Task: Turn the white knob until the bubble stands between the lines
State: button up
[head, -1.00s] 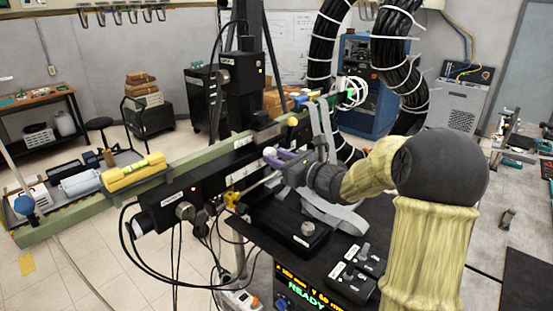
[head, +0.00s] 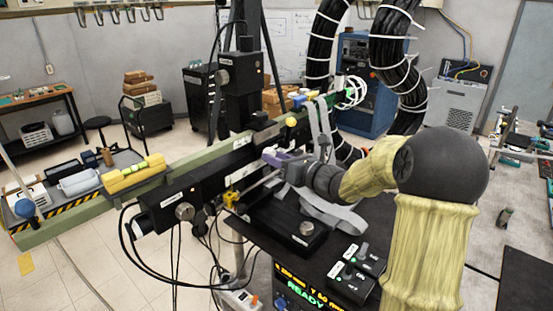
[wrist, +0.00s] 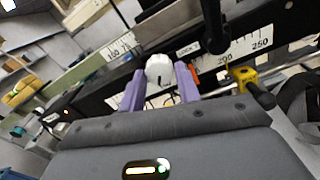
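The white knob (wrist: 159,70) stands between the two purple fingers of my gripper (wrist: 160,78) in the wrist view. The fingers flank it closely; I see no clear gap, but cannot tell whether they grip it. A dark mark shows on the knob's face. In the head view my gripper (head: 268,158) is at the black rail and largely hides the knob. The yellow spirit level (head: 133,172) lies at the left on the green beam (head: 75,217). Its vial is a small yellow-green patch; bubble and lines are too small to make out.
A black rail (head: 205,180) with a scale runs beside the knob. A yellow part (wrist: 245,77) and a black post (wrist: 213,25) stand close to the right finger. Black cables hang below the rail. A black control box (head: 352,285) sits at the front right.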

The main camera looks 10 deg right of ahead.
jog(key=o, duration=0.3)
jog(key=b+v, duration=0.6)
jog(key=v, duration=1.1)
jog(key=shift+s, duration=0.15)
